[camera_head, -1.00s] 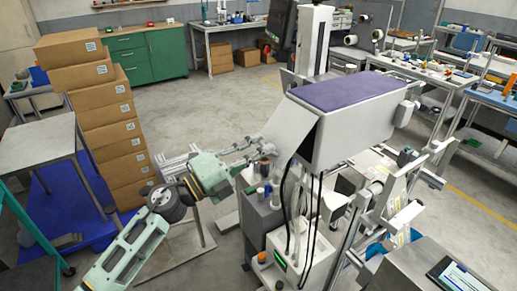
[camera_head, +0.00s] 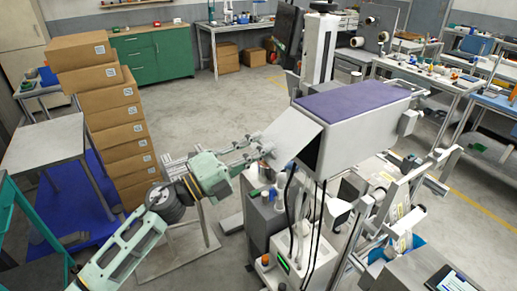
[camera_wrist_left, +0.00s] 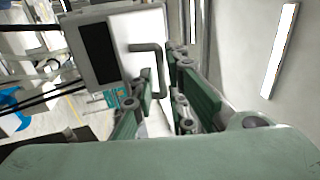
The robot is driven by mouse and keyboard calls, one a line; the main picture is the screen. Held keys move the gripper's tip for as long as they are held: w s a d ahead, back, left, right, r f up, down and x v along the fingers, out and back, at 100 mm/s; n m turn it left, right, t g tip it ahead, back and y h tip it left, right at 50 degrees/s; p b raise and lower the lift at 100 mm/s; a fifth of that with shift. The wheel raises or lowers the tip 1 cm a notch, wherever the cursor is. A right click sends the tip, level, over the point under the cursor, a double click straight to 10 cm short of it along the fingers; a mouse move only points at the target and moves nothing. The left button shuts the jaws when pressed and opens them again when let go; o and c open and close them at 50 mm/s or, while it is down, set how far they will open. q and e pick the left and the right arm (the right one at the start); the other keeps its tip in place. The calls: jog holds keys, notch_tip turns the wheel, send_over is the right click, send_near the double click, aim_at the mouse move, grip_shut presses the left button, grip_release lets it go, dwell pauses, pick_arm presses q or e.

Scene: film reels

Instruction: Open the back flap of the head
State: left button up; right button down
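The head (camera_head: 360,135) is a light grey box with a purple top. Its back flap (camera_head: 290,137) is a pale panel on the left end, hinged at the top and tilted outward, with a dark opening beneath it. In the left wrist view the flap (camera_wrist_left: 122,35) is white, with a grey bent handle (camera_wrist_left: 160,65) beside the dark opening. My left gripper (camera_head: 253,149) is at the flap's free edge. Its fingers (camera_wrist_left: 163,88) are apart, on either side of the handle's lower part; contact is unclear. My right gripper is not in view.
Below the flap stands a grey machine cabinet (camera_head: 263,222) with small bottles on top. Black cables (camera_head: 305,215) hang under the head. Stacked cardboard boxes (camera_head: 112,100) stand at left. Open floor (camera_head: 215,110) lies behind my left arm.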

pick_arm(q)
jog(key=v, duration=1.2)
jog(key=w+a+f+n+t+y+b, duration=0.1)
jog(key=w+a+f+n+y, duration=0.2)
jog(key=f, duration=0.5)
jog(key=w+a+f+n+t+y, duration=0.1)
jog(key=a+f+n+t+y, duration=0.15)
jog(key=f+n, duration=0.35)
jog(key=w+a+f+n+t+y+b, duration=0.1)
jog(key=a+f+n+y, duration=0.25)
jog(key=f, duration=0.55)
jog(key=s+a+f+n+g+y, duration=0.2)
jog(key=s+a+f+n+y, duration=0.15)
jog(key=f, duration=0.75)
jog(key=s+a+f+n+g+y, duration=0.2)
jog(key=s+f+n, duration=0.15)
jog(key=f, duration=0.85)
jog(key=s+d+f+n+g+y+b, duration=0.1)
jog(key=s+f+n+g, duration=0.25)
jog(key=s+f, duration=1)
jog(key=s+d+f+n+g+y+b, duration=0.15)
jog(key=s+f+g, duration=0.25)
jog(key=s+f, duration=0.95)
jog(key=s+d+f+n+g, duration=0.2)
jog(key=s+g, duration=0.2)
jog(key=s, duration=1.3)
jog(key=shift+s+d, duration=0.2)
jog(key=shift+s, duration=0.1)
